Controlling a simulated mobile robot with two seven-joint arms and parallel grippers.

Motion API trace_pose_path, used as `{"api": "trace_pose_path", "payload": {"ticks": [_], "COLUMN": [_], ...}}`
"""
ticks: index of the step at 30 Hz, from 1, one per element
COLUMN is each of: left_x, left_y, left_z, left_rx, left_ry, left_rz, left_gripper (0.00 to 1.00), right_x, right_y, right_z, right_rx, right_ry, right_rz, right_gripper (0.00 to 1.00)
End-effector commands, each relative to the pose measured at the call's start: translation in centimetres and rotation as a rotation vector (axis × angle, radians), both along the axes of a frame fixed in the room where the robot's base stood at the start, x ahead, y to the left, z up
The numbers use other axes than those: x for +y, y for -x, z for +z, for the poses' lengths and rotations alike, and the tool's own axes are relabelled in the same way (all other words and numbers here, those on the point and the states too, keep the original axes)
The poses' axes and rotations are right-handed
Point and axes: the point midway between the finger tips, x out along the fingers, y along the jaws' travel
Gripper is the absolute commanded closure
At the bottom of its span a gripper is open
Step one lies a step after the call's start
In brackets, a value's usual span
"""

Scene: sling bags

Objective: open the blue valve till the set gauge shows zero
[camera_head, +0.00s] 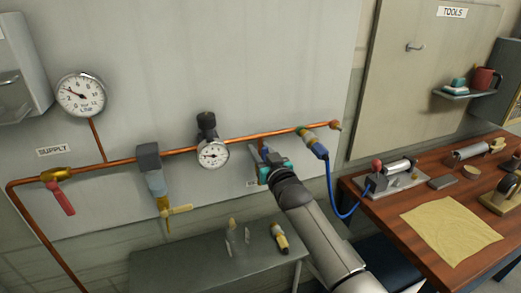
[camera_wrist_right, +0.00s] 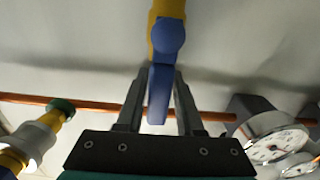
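My right gripper (camera_head: 264,172) is at the copper pipe, right of the set gauge. In the right wrist view the blue valve's handle (camera_wrist_right: 159,95) lies between my two fingers (camera_wrist_right: 160,78). A blue round hub and a yellow body show beyond the handle. In the head view my gripper mostly hides this valve. The set gauge (camera_head: 213,154) is a white dial under a black knob. Its needle appears to point left; the reading is too small to tell. My left gripper is not in view.
The line gauge (camera_head: 81,95) and a red-handled supply valve (camera_head: 62,196) are to the left. A blue hose (camera_head: 331,184) hangs close right of my arm. A grey bench (camera_head: 190,268) stands below. A wooden table (camera_head: 376,205) with tools is at the right.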

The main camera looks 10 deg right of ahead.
Motion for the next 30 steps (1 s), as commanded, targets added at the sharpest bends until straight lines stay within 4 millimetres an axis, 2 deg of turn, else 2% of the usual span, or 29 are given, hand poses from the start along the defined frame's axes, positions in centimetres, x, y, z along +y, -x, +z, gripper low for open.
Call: {"api": "trace_pose_path", "payload": {"ticks": [1,4,5,17,23,30], "left_x": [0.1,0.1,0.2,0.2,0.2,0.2], "left_y": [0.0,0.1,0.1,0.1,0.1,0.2], "left_z": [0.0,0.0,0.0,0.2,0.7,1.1], "left_rx": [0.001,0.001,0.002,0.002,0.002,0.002], "left_ry": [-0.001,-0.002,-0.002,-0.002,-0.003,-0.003], "left_rz": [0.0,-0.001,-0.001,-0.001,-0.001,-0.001], "left_gripper": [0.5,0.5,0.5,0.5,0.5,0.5], "right_x": [0.0,0.0,0.0,-0.2,-0.6,-1.3], "right_y": [0.0,0.0,0.0,0.7,2.8,6.2], "right_z": [0.0,0.0,0.0,0.0,0.1,0.0], "right_rx": [0.0,0.001,0.001,0.002,0.001,0.003], "right_ry": [-0.002,-0.003,-0.003,-0.006,-0.004,-0.004], "right_rz": [0.0,0.0,0.0,-0.001,-0.001,-0.001], "right_gripper": [0.57,0.46,0.45,0.45,0.45,0.45]}}
